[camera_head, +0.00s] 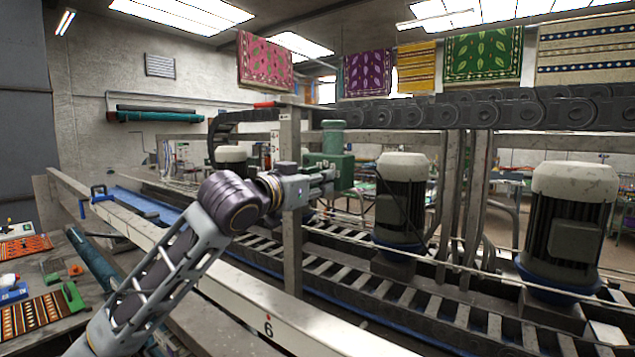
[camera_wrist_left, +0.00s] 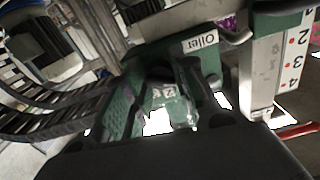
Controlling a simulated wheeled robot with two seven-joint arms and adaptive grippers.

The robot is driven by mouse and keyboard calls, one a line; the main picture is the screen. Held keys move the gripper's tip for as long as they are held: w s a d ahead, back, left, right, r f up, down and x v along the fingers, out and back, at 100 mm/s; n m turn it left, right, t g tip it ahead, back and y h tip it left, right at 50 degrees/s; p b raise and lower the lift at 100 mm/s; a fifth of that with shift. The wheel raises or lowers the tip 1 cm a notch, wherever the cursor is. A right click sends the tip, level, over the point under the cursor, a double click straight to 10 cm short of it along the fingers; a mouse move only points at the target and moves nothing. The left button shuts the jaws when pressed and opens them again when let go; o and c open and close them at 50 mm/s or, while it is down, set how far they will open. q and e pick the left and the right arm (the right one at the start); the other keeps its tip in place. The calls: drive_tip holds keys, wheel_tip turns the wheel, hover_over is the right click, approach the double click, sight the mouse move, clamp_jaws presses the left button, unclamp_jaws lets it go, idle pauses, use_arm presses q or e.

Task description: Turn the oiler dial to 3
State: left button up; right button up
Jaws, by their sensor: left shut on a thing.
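The green oiler (camera_head: 341,166) is mounted by the grey post above the conveyor. In the left wrist view, its green body carries a white "Oiler" label (camera_wrist_left: 200,43). My left gripper (camera_head: 328,181) is at the front of the oiler and shut on its dial. Its fingers also show in the left wrist view (camera_wrist_left: 158,100), close against the green body. The dial is mostly hidden by the fingers, and its setting cannot be read. My right gripper is in neither view.
A white numbered scale (camera_wrist_left: 298,62) stands beside the oiler. Motors with white caps (camera_head: 402,200) stand to the right along the slatted conveyor (camera_head: 350,262). A white rail (camera_head: 245,305) marked 6 runs in front. Rugs (camera_head: 265,62) hang overhead.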

use_arm(q)
drive_tip(key=m, duration=2)
idle(0.4)
drive_tip(key=shift+f, duration=0.1)
drive_tip(key=o, duration=1)
drive_tip(key=shift+o, duration=0.2)
drive_tip(key=shift+s+a+r, duration=0.1)
drive_tip(key=shift+a+r, duration=0.1)
